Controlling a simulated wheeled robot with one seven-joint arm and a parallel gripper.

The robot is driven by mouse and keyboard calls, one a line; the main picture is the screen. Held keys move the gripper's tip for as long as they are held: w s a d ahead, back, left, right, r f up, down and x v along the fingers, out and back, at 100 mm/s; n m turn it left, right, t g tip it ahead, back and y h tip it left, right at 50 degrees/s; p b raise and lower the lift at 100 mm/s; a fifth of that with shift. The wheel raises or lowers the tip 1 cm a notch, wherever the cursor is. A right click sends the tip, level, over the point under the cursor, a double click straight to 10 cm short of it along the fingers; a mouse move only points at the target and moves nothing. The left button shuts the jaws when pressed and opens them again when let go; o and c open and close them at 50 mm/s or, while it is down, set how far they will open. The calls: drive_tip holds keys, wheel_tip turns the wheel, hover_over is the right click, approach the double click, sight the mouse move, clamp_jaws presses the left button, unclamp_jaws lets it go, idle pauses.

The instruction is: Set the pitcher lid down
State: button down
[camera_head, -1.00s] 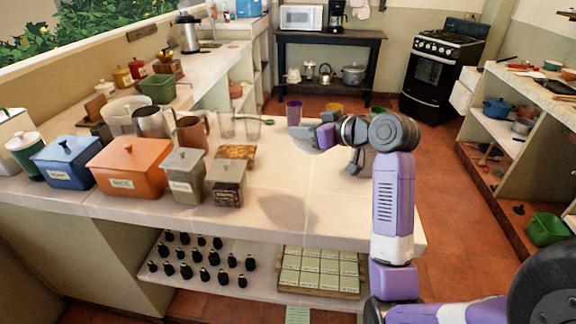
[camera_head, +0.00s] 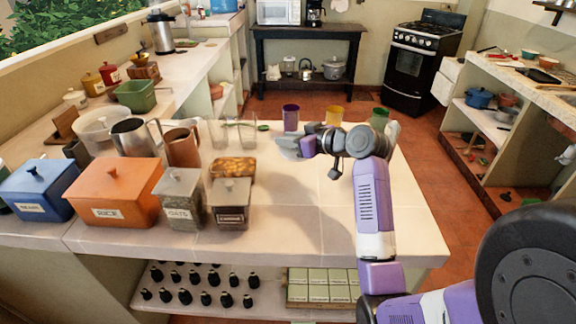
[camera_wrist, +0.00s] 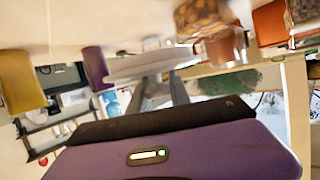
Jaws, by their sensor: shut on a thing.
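The pitcher lid (camera_head: 287,149) is a pale grey-white disc. My gripper (camera_head: 303,147) is shut on it and holds it over the counter (camera_head: 300,225), near the far side. In the wrist view, the lid (camera_wrist: 150,65) shows as a pale, edge-on shape at the tips of my gripper (camera_wrist: 163,85). I cannot tell the exact gap between the lid and the counter. A pale object (camera_head: 393,133), partly hidden behind my arm, may be the pitcher.
Purple (camera_head: 291,117), yellow (camera_head: 334,115) and green (camera_head: 379,118) cups stand beyond my gripper. Clear glasses (camera_head: 247,133), a brown mug (camera_head: 182,145) and canisters (camera_head: 230,203) crowd the counter's left. The counter's middle and front right are bare.

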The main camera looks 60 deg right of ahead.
sight(288, 174)
wheel_tip(288, 174, down, 9)
drive_tip(key=shift+f, duration=0.1)
idle(0.4)
drive_tip(key=c, duration=1.2)
unclamp_jaws()
drive_tip(key=b+v, duration=0.1)
drive_tip(key=v, duration=1.1)
